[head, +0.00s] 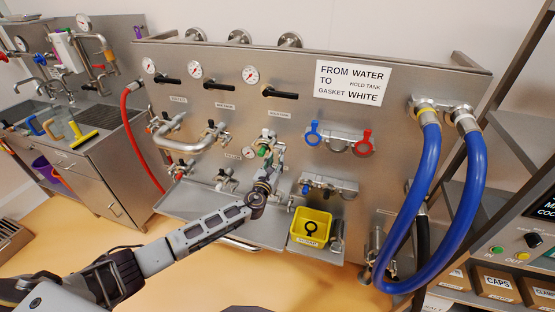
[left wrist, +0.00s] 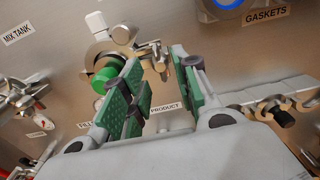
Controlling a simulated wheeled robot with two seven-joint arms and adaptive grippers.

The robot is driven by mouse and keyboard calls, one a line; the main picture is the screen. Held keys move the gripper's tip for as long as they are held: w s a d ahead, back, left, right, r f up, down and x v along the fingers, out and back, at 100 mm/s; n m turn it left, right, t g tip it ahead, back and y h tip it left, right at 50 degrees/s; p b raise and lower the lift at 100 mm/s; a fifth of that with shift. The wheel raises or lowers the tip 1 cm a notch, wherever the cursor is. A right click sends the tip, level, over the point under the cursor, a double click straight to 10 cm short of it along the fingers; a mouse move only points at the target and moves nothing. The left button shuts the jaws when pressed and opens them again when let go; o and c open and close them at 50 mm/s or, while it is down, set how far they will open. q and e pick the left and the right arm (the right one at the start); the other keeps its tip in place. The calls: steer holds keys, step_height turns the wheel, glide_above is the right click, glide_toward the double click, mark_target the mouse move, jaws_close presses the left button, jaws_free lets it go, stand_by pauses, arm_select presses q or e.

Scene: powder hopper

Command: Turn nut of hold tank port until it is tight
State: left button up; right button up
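The hold tank port (head: 272,143) is below the "HOLD TANK" label on the steel panel. It has a metal clamp and a green part (left wrist: 106,76), which faces the camera in the left wrist view. A shiny metal nut (left wrist: 153,52) on the clamp's side shows beyond my left fingers. My left gripper (head: 265,178) is just below and in front of the port. In the left wrist view its green-padded fingers (left wrist: 158,72) stand apart, with the nut seen past the gap. I cannot tell whether a finger touches it. My right gripper is not in view.
A yellow gasket box (head: 311,225) hangs at the lower right of the port. Blue hoses (head: 424,180) loop at the right, and a red hose (head: 130,120) hangs at the left. Black valve handles (head: 284,94) stick out above. Clamps (left wrist: 275,108) line a ledge nearby.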

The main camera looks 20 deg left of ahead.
arm_select(q)
steer(key=s, duration=0.5)
steer(key=shift+a, duration=0.1)
stand_by(0.6)
